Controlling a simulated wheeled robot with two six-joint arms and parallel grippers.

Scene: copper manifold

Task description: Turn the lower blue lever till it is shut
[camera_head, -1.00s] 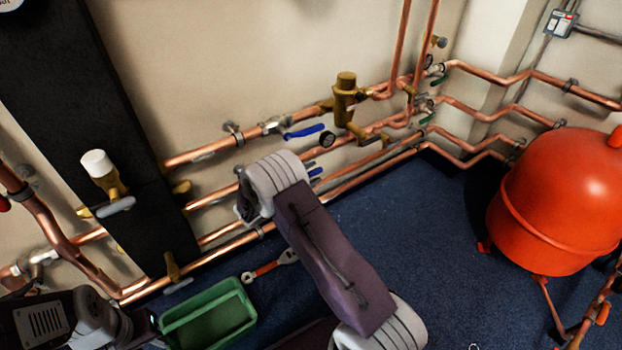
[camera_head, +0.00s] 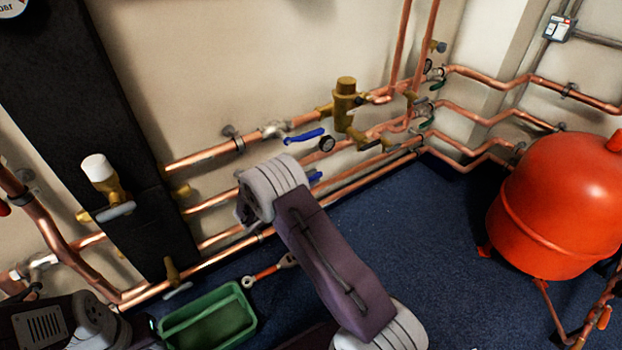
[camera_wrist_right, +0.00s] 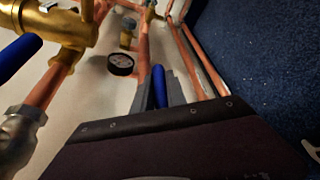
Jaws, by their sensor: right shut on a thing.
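The lower blue lever (camera_head: 315,178) shows only in part in the head view, just past my right arm, below the upper blue lever (camera_head: 305,135). In the right wrist view the lower lever (camera_wrist_right: 158,86) stands between the two grey fingers of my right gripper (camera_wrist_right: 160,93), which is shut on it. In the head view my right arm hides most of that gripper and the valve under the lever. The upper blue lever also shows at the left of the wrist view (camera_wrist_right: 18,57), apart from the fingers. My left gripper is not in view.
Copper pipes (camera_head: 200,155) run along the wall, with a brass valve (camera_head: 345,105) and a round gauge (camera_head: 327,141) close by. A green tray (camera_head: 250,318) and a wrench (camera_head: 268,272) lie on the blue floor. A red tank (camera_head: 560,205) stands right. Floor between is clear.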

